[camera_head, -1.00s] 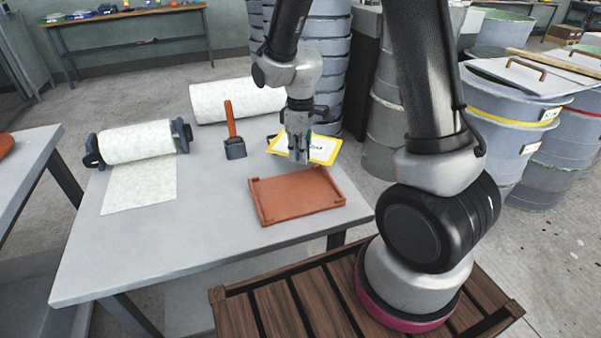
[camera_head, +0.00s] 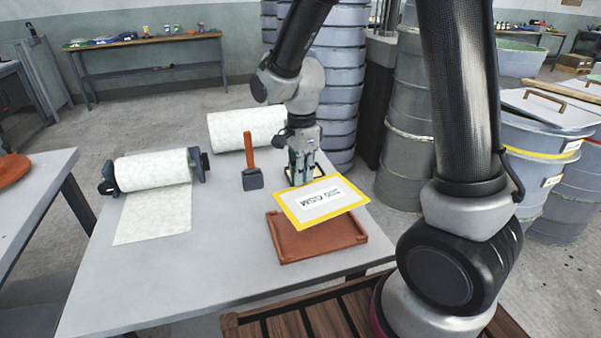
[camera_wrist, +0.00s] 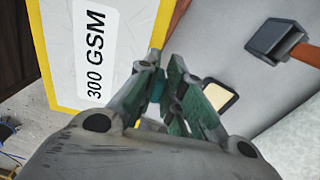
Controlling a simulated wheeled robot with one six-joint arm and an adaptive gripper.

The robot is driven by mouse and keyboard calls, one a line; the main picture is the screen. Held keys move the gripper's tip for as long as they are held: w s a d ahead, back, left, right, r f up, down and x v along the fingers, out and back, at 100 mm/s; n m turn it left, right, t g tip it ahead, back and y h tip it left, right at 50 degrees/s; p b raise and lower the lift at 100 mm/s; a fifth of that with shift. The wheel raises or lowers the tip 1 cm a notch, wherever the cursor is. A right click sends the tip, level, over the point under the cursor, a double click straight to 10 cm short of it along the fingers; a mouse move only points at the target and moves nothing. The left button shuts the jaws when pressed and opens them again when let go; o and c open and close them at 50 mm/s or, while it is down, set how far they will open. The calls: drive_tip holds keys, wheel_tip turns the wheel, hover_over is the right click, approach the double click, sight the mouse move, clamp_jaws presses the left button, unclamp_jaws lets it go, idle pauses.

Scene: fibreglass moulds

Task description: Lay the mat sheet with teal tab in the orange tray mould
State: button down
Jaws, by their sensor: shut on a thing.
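The mat sheet (camera_head: 322,200) is white with a yellow border and reads 300 GSM. It also fills the upper left of the wrist view (camera_wrist: 112,15). My gripper (camera_head: 304,178) is shut on the sheet's far edge. A bit of teal shows between the fingers (camera_wrist: 158,88) in the wrist view; the tab is mostly hidden by them. The sheet is held raised and tilted above the orange tray mould (camera_head: 305,243), covering its back part in the head view. The mould is a shallow terracotta tray with a low rim, near the table's front right edge.
A mallet (camera_head: 252,178) with an orange handle stands left of my gripper. A roll of white mat on a holder (camera_head: 152,168) is at the table's left; another roll (camera_head: 247,130) lies at the back. Drums (camera_head: 410,125) stand right. The left front tabletop (camera_head: 170,285) is clear.

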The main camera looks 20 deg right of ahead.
drive_tip(key=shift+m, duration=1.1)
drive_tip(key=shift+f, duration=3.45)
drive_tip(key=shift+f, duration=0.35)
drive_tip(key=shift+f, duration=0.6)
drive_tip(key=c, duration=1.5)
unclamp_jaws()
drive_tip(key=shift+o, duration=0.2)
